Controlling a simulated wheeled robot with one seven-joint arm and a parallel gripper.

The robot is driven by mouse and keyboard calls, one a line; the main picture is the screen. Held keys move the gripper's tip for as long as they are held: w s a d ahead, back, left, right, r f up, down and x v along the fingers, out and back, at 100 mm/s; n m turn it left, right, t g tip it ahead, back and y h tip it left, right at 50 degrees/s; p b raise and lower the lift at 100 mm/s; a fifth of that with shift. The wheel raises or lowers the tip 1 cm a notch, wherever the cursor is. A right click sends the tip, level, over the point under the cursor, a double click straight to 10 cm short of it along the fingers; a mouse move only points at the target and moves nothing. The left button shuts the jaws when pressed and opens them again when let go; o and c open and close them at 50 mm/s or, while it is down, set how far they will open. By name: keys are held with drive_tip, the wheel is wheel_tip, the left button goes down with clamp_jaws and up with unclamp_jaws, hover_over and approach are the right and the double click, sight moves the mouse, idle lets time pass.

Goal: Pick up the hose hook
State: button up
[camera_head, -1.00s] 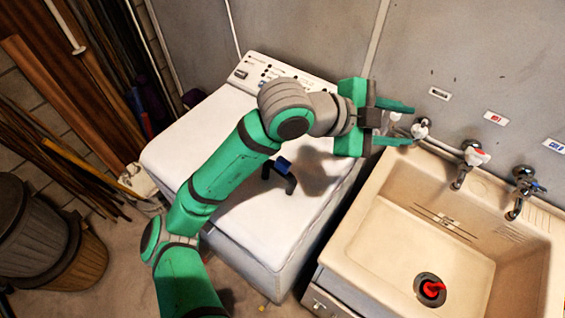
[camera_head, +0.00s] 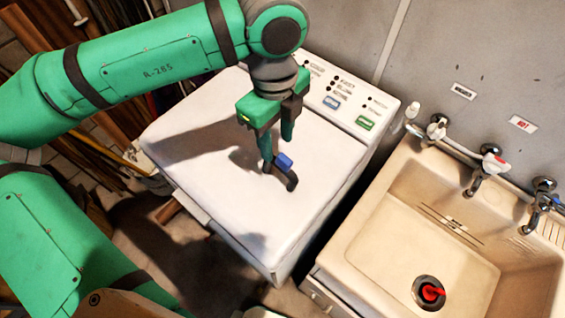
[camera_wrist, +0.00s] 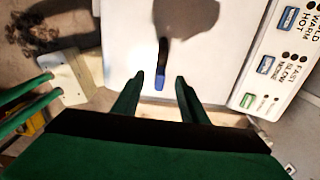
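The hose hook (camera_head: 291,181), a small dark curved piece with a blue part, lies on the white washing machine lid. My gripper (camera_head: 278,149) points down just above it, with its fingers apart. In the head view the fingertips overlap the upper part of the hook. In the wrist view the hook (camera_wrist: 161,62) shows between and beyond the two fingertips, its blue end nearest my gripper. I see no grip on it, and I cannot tell whether a finger touches it.
The washing machine (camera_head: 215,200) has a control panel (camera_head: 340,98) along its back edge. A beige sink (camera_head: 400,235) stands to the right, with taps on the wall and a red item (camera_head: 432,292) in its drain. The lid around the hook is clear.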

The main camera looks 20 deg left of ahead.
sight(277, 157)
wheel_tip(277, 157, down, 6)
drive_tip(key=shift+r, duration=0.25)
drive_tip(key=shift+d+f, duration=0.2)
drive_tip(key=shift+f, duration=1.1)
drive_tip(key=shift+d+f, duration=0.15)
drive_tip(key=shift+f, duration=1.1)
clamp_jaws()
